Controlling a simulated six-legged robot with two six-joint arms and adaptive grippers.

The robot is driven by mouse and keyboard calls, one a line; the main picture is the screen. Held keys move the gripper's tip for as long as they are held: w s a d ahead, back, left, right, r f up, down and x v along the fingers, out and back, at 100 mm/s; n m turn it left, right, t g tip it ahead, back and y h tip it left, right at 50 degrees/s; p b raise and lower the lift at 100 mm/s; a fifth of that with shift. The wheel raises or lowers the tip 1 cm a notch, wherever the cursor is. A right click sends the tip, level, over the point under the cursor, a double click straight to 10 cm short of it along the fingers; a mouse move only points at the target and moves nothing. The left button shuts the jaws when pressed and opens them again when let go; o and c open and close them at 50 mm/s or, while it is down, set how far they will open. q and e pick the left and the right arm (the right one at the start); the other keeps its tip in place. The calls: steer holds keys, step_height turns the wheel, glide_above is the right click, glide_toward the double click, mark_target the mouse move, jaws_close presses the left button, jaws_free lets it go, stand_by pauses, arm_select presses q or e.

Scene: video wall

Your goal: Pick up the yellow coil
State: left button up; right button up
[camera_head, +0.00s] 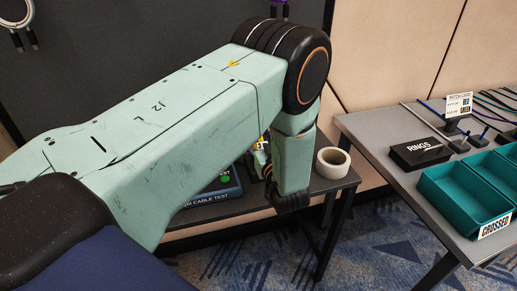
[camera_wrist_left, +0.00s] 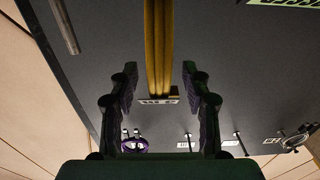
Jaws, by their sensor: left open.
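The yellow coil (camera_wrist_left: 158,45) shows in the left wrist view as a long yellow band of strands against a dark panel. It enters from the top edge and ends near a small pale label. My left gripper (camera_wrist_left: 160,72) is open, with one dark finger on each side of the band and a visible gap to both. I cannot tell how deep the coil lies between the fingers. In the head view my left arm hides the coil and the gripper's fingers. My right gripper is in neither view.
A purple coil (camera_wrist_left: 135,143) hangs on the panel in the wrist view. In the head view, a low table holds a tape roll (camera_head: 333,162) and a cable tester (camera_head: 222,182) beside my arm. The right table carries teal bins (camera_head: 462,194) and a black RINGS box (camera_head: 419,153).

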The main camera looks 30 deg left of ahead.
arm_select(q)
steer(key=shift+w+a+f, duration=0.2)
steer(key=shift+w+a, duration=0.1)
steer(key=shift+a, duration=0.05)
steer(key=shift+s+d+r, duration=0.1)
steer(key=shift+d+r, duration=0.05)
steer(key=shift+d, duration=0.05)
steer(key=c, duration=0.4)
steer(key=shift+a, duration=0.1)
steer(key=c, duration=0.4)
jaws_close()
